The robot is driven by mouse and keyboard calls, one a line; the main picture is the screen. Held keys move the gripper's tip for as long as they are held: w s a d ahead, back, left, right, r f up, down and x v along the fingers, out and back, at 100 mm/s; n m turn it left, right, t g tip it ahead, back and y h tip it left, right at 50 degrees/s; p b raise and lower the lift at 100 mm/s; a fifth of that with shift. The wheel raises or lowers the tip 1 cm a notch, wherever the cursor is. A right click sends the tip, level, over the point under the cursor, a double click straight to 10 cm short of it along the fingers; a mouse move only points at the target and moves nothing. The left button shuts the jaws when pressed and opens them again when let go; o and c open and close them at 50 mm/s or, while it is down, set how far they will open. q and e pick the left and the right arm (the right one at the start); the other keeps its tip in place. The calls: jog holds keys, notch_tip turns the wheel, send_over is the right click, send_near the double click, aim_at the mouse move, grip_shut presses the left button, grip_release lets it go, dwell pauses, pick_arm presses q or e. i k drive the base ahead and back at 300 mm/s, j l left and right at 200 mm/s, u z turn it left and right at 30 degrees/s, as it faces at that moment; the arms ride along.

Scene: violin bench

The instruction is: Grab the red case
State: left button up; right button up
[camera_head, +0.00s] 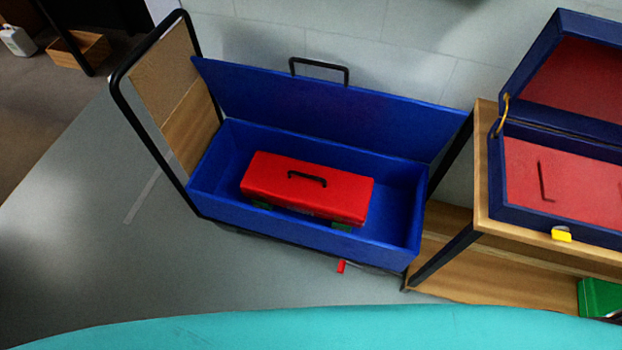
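The red case (332,194) is a long box with a black handle on its top and small green parts low on its front side. It sits inside an open blue box (296,233), with bare blue floor around it. The blue box's lid (330,105) stands raised at the back and has a black handle on its edge.
A wooden shelf unit (484,285) stands at the right, carrying an open dark blue case (505,180) with red lining. A black-framed wooden panel (170,90) rises at the blue box's left. A teal surface (330,330) crosses the bottom. Grey floor (120,260) is clear at left.

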aim_at(307, 184)
jog(key=i+j+z, duration=0.15)
jog(key=j, duration=0.25)
jog(key=i+j+z, duration=0.2)
jog(key=j, duration=0.25)
jog(key=j+z, duration=0.15)
jog(key=j, duration=0.3)
jog(key=i, duration=0.05)
